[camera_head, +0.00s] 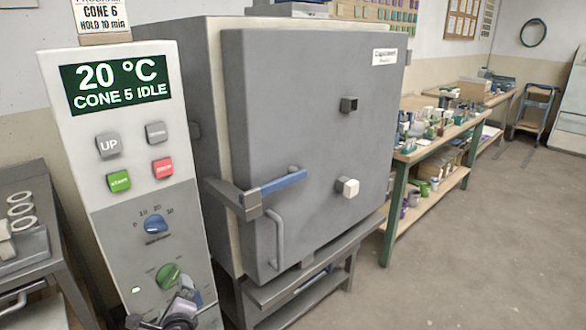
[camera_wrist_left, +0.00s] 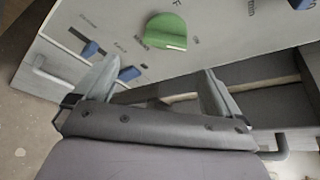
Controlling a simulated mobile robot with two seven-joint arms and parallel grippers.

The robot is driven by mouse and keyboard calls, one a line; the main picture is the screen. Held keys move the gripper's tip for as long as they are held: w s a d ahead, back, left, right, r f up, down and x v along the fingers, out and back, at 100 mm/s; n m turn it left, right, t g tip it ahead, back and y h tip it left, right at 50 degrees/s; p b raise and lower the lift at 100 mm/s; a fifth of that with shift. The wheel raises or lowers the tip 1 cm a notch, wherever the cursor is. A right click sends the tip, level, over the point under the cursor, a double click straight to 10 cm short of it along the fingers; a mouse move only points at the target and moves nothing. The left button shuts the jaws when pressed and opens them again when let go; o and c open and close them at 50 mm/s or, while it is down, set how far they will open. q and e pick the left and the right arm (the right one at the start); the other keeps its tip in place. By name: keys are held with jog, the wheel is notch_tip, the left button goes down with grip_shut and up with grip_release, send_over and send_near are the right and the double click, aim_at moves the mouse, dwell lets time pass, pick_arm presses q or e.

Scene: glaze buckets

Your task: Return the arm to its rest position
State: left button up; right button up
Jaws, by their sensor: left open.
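My left gripper (camera_head: 183,308) shows at the bottom of the head view, low in front of the control panel (camera_head: 128,230), just below a green knob (camera_head: 168,275). In the left wrist view the gripper's two fingers (camera_wrist_left: 155,90) stand well apart with nothing between them. The same green knob (camera_wrist_left: 166,31) is beyond the fingertips and apart from them. My right gripper is in neither view.
A grey kiln (camera_head: 310,130) with a shut door, a blue-handled latch (camera_head: 275,188) and a lower frame stands right of the panel. A dark table (camera_head: 25,240) is at the left. Worktables with glaze containers (camera_head: 430,125) stand further right. The floor (camera_head: 480,240) is clear.

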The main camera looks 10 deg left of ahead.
pick_arm(q)
jog(key=s+d+f+n+g+h, duration=0.1)
jog(key=s+d+f+n+h, duration=0.3)
jog(key=s+f, duration=0.4)
jog(key=s+d+r+n+h, duration=0.1)
jog(key=s+d+n+h, duration=0.2)
jog(key=s, duration=0.6)
jog(key=s+d+r+n+h, duration=0.1)
jog(key=s+d+n+h, duration=0.2)
jog(key=s+d+n, duration=0.5)
jog(key=shift+s+r+n+g, duration=0.15)
jog(key=shift+s+n+g, duration=0.25)
jog(key=shift+s+n, duration=0.75)
